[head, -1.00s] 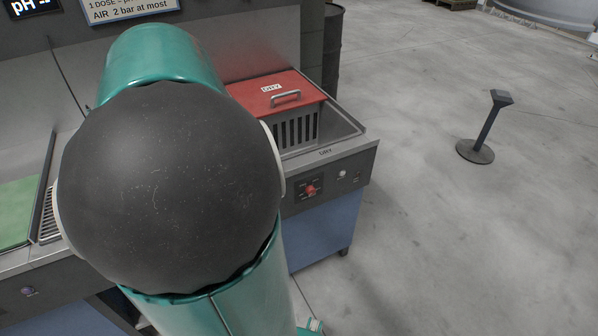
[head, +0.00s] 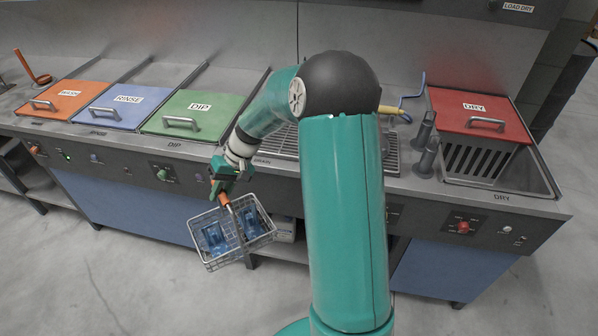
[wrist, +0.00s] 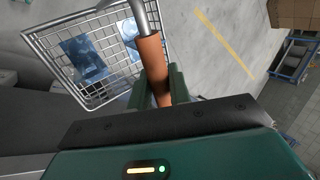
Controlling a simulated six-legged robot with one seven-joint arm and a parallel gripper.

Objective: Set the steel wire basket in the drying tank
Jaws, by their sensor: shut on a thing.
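The steel wire basket (head: 262,240) hangs by its orange-brown handle from my gripper (head: 222,182), in front of the counter and below its top edge. Blue items lie inside the basket. In the wrist view the handle (wrist: 152,70) sits between my gripper's fingers (wrist: 160,85), which are shut on it, and the basket (wrist: 90,60) is beyond them. The drying tank (head: 545,185) is at the right end of the counter. Its red lid (head: 480,115), marked DRY, covers the back part, with a slotted metal panel under it. The front and right part looks uncovered.
Orange (head: 65,100), blue (head: 125,103) and green (head: 200,112) lids cover tanks on the left. A drain grate (head: 285,143) lies mid-counter. Dark upright posts (head: 427,150) and a yellow-handled tool with a blue hose (head: 393,110) stand between grate and drying tank.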

